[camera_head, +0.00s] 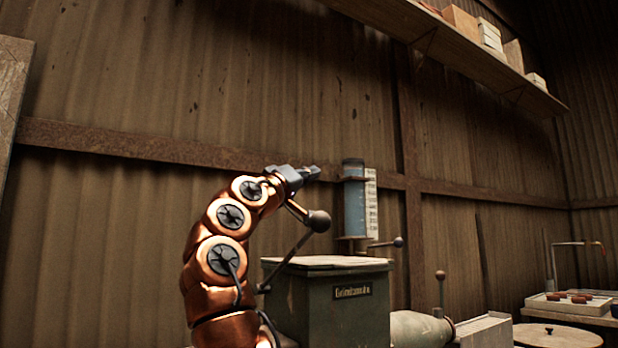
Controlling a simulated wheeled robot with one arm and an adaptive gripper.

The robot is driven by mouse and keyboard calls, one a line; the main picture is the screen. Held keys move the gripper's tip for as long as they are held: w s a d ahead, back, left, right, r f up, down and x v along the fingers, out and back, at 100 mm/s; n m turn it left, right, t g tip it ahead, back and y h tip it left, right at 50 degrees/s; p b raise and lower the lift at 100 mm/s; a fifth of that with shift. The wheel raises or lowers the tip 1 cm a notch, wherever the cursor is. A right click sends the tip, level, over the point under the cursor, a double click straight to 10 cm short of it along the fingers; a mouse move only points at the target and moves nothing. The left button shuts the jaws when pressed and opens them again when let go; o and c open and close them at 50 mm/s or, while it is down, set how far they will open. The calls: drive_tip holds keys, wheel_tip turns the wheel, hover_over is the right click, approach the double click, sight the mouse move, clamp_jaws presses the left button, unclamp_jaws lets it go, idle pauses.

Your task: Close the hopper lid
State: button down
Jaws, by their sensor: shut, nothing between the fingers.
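The hopper appears to be the dark green box (345,308) with a nameplate, low in the middle of the head view. A pale flat panel (330,262), which looks like its lid, lies level across the top. I cannot tell from this low angle whether it is fully seated. My gripper (314,173) is up above the box, left of the blue cylinder, pointing right. Its fingers are together and empty, apart from the panel. A slanted rod with a dark ball end (319,221) rises at the box's left, below my gripper. My arm hides the area left of the box.
A blue liquid cylinder (354,205) with a white scale stands behind the box. A short ball-ended lever (398,242) and an upright lever (440,276) are to the right. A round wooden cover (556,336) and a tray (570,305) sit lower right. A shelf (470,55) hangs above.

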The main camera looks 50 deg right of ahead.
idle(0.8)
drive_tip(key=w+a+f, duration=0.1)
drive_tip(key=w+a, duration=0.1)
drive_tip(key=a, duration=0.7)
drive_tip(key=shift+w+f+b, duration=0.2)
drive_tip(key=shift+w+b, duration=0.1)
drive_tip(key=shift+w, duration=0.05)
idle(0.4)
